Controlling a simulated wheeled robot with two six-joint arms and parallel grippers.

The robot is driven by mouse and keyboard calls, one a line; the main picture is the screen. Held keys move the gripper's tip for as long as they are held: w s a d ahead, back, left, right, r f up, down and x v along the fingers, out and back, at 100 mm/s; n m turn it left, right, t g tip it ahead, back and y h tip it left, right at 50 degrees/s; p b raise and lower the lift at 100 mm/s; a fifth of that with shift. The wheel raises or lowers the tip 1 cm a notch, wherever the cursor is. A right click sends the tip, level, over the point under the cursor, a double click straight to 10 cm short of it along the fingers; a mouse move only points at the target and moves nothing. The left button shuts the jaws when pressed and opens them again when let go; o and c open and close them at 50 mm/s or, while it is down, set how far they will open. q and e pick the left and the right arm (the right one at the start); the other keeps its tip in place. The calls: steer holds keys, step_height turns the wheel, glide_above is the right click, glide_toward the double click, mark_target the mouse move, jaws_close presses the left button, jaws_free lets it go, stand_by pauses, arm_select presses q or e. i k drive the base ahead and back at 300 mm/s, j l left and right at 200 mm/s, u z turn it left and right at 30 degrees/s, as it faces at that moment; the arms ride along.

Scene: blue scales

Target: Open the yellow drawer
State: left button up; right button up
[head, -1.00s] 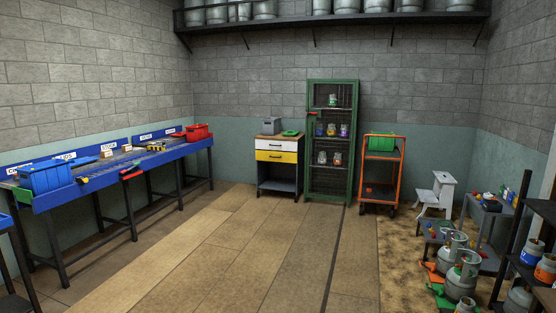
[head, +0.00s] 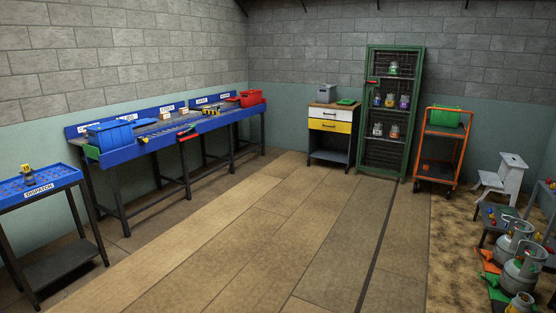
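The yellow drawer (head: 330,126) is the lower of two drawers in a small cabinet against the back wall. It looks shut, with a dark handle on its front. A white drawer (head: 330,114) sits directly above it, and an open dark shelf (head: 329,156) is below. The cabinet's wooden top (head: 336,104) holds a grey box (head: 327,93) and a green item (head: 347,102). The cabinet is across the room from me. Neither of my grippers shows in the head view.
A green mesh cabinet (head: 367,60) and an orange cart (head: 434,133) stand right of the drawers. A long blue bench (head: 170,138) and a dispatch table (head: 40,189) line the left. Grey gas cylinders (head: 522,270) stand at the lower right. The middle floor (head: 270,230) is clear.

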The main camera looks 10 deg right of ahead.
mark_target(343, 127)
steer(key=i+l+z, duration=0.1)
steer(key=i+z, duration=0.3)
steer(key=i, duration=0.2)
steer(key=i+z, duration=0.35)
steer(key=i, duration=0.3)
steer(key=i+j+z, duration=0.4)
steer(key=i, duration=0.2)
steer(key=i+l, duration=0.1)
steer(key=i, duration=0.55)
steer(key=i+l+u, duration=0.1)
steer(key=i, duration=0.55)
steer(key=i+l, duration=0.1)
steer(key=i, duration=0.55)
steer(key=i+u, duration=0.05)
